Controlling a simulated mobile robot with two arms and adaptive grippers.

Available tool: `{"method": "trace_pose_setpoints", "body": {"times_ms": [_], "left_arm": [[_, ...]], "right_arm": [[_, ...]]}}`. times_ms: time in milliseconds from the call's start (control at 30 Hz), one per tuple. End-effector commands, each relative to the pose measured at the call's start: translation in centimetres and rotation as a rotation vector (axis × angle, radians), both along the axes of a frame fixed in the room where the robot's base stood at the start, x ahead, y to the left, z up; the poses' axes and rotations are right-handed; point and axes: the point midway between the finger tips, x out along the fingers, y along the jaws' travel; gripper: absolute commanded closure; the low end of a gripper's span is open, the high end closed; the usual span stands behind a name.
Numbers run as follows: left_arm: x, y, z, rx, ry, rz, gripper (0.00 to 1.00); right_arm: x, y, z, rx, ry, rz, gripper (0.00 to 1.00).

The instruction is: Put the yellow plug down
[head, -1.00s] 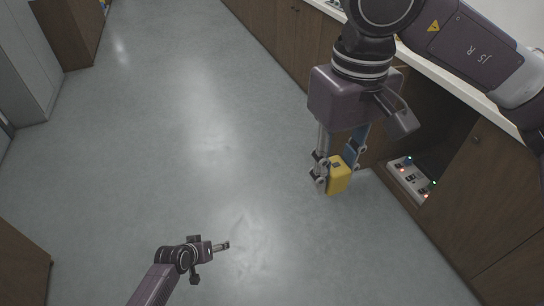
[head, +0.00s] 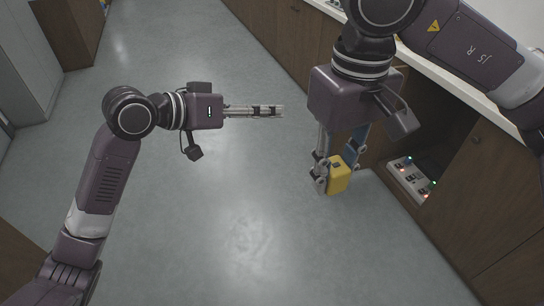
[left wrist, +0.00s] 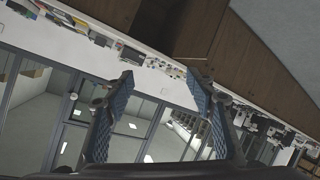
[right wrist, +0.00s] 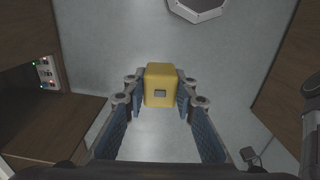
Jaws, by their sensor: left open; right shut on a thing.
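The yellow plug (head: 338,176) is a small yellow block with rounded edges. My right gripper (head: 337,172) is shut on it and holds it in the air above the grey floor, beside the cabinets. In the right wrist view the plug (right wrist: 160,86) sits between the fingertips, with a small grey square on its near face. My left gripper (head: 278,111) points right, to the left of the plug, and is apart from it. In the left wrist view its fingers (left wrist: 163,88) are spread with nothing between them.
An open bay in the brown cabinets holds a panel (head: 409,179) with small red and green lights, right of the plug. A pale counter (head: 445,75) runs above the cabinets. The grey floor (head: 230,220) is clear in the middle. A brown cabinet (head: 66,28) stands far left.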

Motion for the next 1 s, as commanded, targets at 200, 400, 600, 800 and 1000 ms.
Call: {"method": "trace_pose_setpoints", "body": {"times_ms": [200,400,600,800,1000], "left_arm": [[-10.2,-2.7,7.6,0.111,-0.141,-0.237,0.49],[-18.6,-3.0,9.0,0.268,-0.24,-0.405,0.49],[-22.1,-2.4,8.4,0.359,-0.281,-0.471,0.49],[-22.0,-3.6,7.3,0.368,-0.283,-0.481,0.49],[-21.0,-6.6,5.2,0.364,-0.281,-0.482,0.49]], "right_arm": [[0.0,0.0,0.0,0.0,0.0,0.0,1.0],[0.0,0.0,0.0,0.0,0.0,0.0,1.0],[0.0,0.0,0.0,0.0,0.0,0.0,1.0],[0.0,0.0,0.0,0.0,0.0,0.0,1.0],[0.0,0.0,0.0,0.0,0.0,0.0,1.0]]}}
